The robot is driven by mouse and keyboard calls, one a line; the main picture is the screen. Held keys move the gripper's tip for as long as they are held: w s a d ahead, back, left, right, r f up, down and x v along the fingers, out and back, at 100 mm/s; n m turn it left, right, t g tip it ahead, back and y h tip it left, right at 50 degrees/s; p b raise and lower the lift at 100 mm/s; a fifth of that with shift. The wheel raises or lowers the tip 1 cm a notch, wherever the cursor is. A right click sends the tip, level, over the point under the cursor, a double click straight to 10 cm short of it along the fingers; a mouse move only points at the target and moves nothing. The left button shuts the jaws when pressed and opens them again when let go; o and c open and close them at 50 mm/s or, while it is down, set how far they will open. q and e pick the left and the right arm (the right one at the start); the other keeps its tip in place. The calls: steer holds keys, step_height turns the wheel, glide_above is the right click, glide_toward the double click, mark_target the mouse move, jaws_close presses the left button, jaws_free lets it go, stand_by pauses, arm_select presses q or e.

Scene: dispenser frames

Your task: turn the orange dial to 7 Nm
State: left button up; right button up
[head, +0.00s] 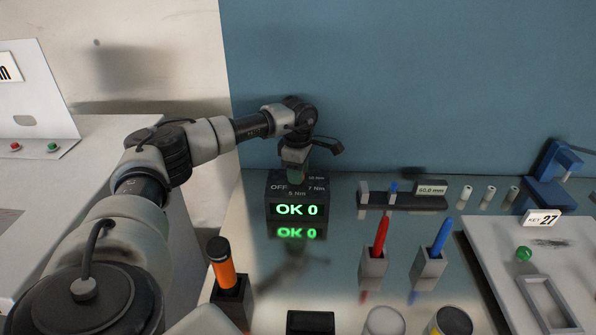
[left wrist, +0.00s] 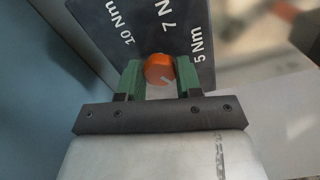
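The orange dial (left wrist: 159,69) sits on the dark top face of the dispenser box (head: 297,213). In the left wrist view its pale mark points to the lower right, away from the "7 Nm" label (left wrist: 168,20) above it. The "10 Nm" and "5 Nm" labels flank it. The OFF label (head: 279,187) shows in the head view. The green display (head: 297,210) reads "OK 0". My left gripper (head: 296,178) points down over the box. Its green fingers (left wrist: 159,77) are closed on both sides of the dial, which they hide in the head view. My right gripper is not in view.
An orange-handled tool (head: 222,262) stands in a dark holder front left. Red (head: 381,237) and blue (head: 441,237) pens stand in holders to the right. A dark rack (head: 402,201) with a "60.0 mm" display lies right of the box. A tray (head: 490,265) is at the far right.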

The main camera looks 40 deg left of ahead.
arm_select(q)
steer(key=shift+c, duration=0.8)
